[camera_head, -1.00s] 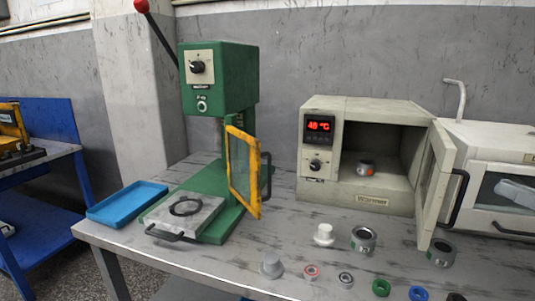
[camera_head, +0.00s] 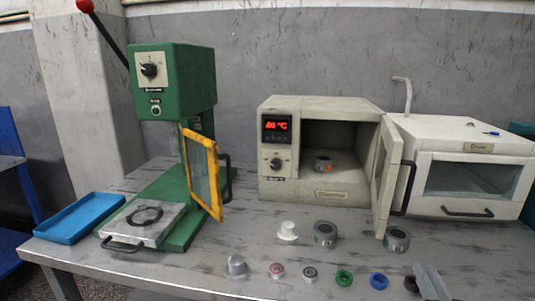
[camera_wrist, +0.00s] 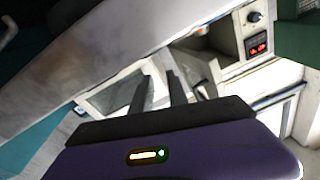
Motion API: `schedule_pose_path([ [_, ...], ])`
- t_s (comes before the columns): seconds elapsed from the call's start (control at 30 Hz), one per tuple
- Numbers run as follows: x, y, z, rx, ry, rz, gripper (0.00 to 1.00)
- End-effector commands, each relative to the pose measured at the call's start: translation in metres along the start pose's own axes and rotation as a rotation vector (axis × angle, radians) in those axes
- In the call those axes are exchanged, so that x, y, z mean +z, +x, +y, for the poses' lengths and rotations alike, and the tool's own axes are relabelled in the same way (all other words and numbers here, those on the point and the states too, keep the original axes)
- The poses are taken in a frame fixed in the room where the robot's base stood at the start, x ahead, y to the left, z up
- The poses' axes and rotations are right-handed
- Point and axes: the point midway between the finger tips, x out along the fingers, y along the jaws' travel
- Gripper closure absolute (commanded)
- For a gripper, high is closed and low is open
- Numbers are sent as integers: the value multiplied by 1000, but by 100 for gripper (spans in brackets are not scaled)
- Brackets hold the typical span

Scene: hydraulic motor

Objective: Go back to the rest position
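My gripper (camera_wrist: 160,88) shows in the wrist view with a purple body and two dark fingers. The fingers stand apart with nothing visible between them, so it is open and empty. In the head view a grey piece (camera_head: 432,283) rises at the bottom right edge, beside a dark ring; it looks like my fingertips, but I cannot be sure. The wrist view is tilted. It shows the warmer's red display (camera_wrist: 259,48) at the upper right, beyond the fingers.
The green press (camera_head: 175,80) and blue tray (camera_head: 80,217) are left. Several small parts line the table's front (camera_head: 205,285).

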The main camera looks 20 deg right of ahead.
Motion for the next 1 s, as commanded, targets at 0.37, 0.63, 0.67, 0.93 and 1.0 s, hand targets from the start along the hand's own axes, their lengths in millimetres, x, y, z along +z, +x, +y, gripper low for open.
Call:
schedule_pose_path([
  [0.37, 44, -141, -74, -127, -136, -34, 80],
  [0.63, 54, -243, -115, -297, -227, -125, 80],
  [0.67, 55, -254, -118, -315, -236, -140, 80],
  [0.93, 70, -325, -124, -434, -292, -302, 80],
  [1.0, 75, -339, -123, -456, -297, -344, 80],
])
